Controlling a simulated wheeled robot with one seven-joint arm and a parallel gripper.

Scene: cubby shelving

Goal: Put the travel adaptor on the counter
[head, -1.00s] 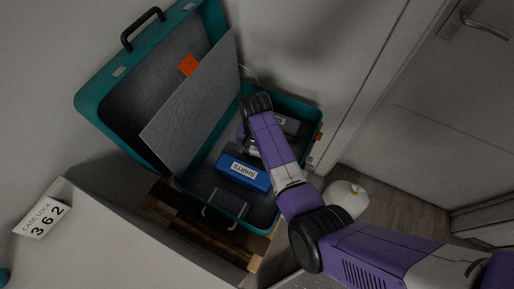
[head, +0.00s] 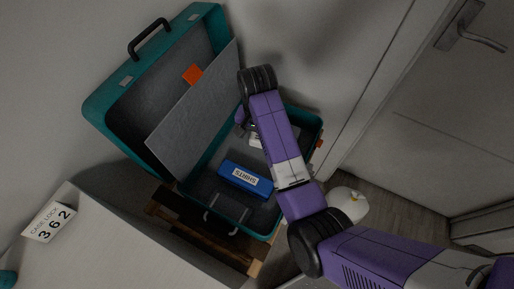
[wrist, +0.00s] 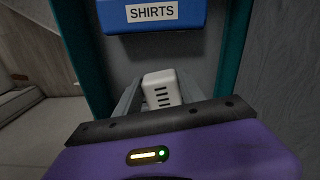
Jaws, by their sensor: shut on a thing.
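The travel adaptor (wrist: 162,88), a small white block with dark slots, is between the fingers of my gripper (wrist: 160,98) in the wrist view. My gripper is shut on it. In the head view my gripper is over the open teal suitcase (head: 312,122), mostly hidden behind my purple arm. A pale surface at the lower left, which looks like the counter (head: 110,245), carries a card reading CASE LOCK 362 (head: 49,222).
A blue SHIRTS box (head: 245,179) lies in the suitcase and also shows in the wrist view (wrist: 150,18). A grey divider panel (head: 195,112) leans up beside the raised lid (head: 108,108). A wooden stand (head: 200,235) is under the case. A door (head: 450,130) is at the right.

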